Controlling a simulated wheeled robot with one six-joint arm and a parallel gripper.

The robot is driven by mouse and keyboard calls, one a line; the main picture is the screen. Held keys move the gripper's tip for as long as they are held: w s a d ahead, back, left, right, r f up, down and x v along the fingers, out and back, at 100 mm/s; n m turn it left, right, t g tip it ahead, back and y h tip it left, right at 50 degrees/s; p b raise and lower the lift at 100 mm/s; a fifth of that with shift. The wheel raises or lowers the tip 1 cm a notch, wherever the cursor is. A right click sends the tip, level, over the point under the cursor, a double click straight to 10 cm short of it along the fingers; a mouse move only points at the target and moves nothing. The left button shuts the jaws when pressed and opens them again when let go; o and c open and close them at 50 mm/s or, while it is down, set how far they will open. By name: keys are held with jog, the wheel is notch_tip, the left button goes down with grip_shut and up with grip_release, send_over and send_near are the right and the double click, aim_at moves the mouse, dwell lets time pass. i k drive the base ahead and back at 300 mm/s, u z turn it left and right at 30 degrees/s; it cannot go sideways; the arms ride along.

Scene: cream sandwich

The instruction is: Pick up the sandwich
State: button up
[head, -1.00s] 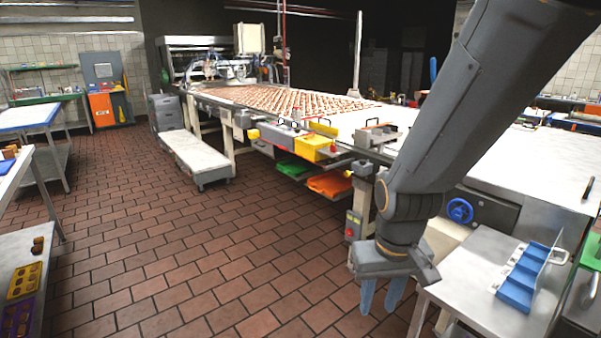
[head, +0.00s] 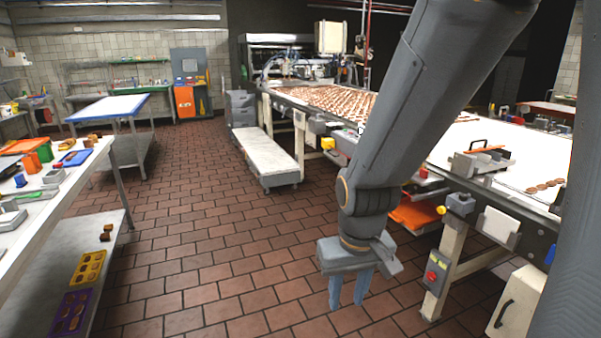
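My gripper (head: 347,292) hangs over the brick floor in the lower middle of the head view. Its two blue fingers point down with a gap between them, and nothing shows in the gap. Small brown pieces (head: 105,232) that may be sandwiches lie on the lower shelf of the left table, far to the left of my gripper. More brown pieces (head: 91,138) sit on that table's top. Many brown pieces (head: 335,100) lie in rows on the conveyor. I cannot tell which of these is the sandwich.
A yellow tray (head: 88,269) and a purple tray (head: 70,312) with brown pieces are on the left shelf (head: 62,240). The conveyor line (head: 480,160) runs along the right. A low white cart (head: 268,158) stands at the middle. Brick floor (head: 190,220) between is clear.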

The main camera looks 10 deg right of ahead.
aim_at(532, 190)
jog(key=z, duration=0.05)
jog(key=i, duration=0.55)
jog(key=z, duration=0.9)
jog(key=i, duration=0.75)
jog(key=z, duration=0.75)
jog(key=i, duration=1.6)
jog(key=z, duration=0.1)
